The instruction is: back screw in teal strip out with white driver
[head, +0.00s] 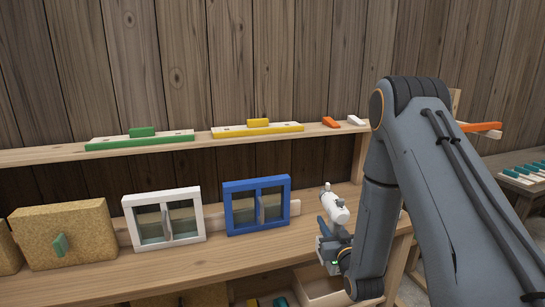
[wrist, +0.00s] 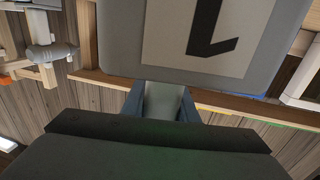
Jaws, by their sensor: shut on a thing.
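A white driver with a rounded body (head: 336,208) is held tilted at the end of my arm in the head view. My gripper (head: 326,228) is shut on it, just above the right part of the wooden bench. In the wrist view, my gripper (wrist: 163,92) has a pale piece (wrist: 163,103) between its blue-grey fingers. A large grey block with a dark mark (wrist: 212,38) fills the top of that view and hides what lies beyond. Several teal pieces (head: 537,170) lie on a side bench at far right. I cannot make out a screw in them.
A green strip (head: 140,141) and a yellow strip (head: 258,129) lie on the wooden shelf, with orange and white pieces (head: 356,120) beside them. White (head: 163,242) and blue (head: 257,231) framed windows and a cork block (head: 64,237) stand on the bench (head: 210,262). The bench front is clear.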

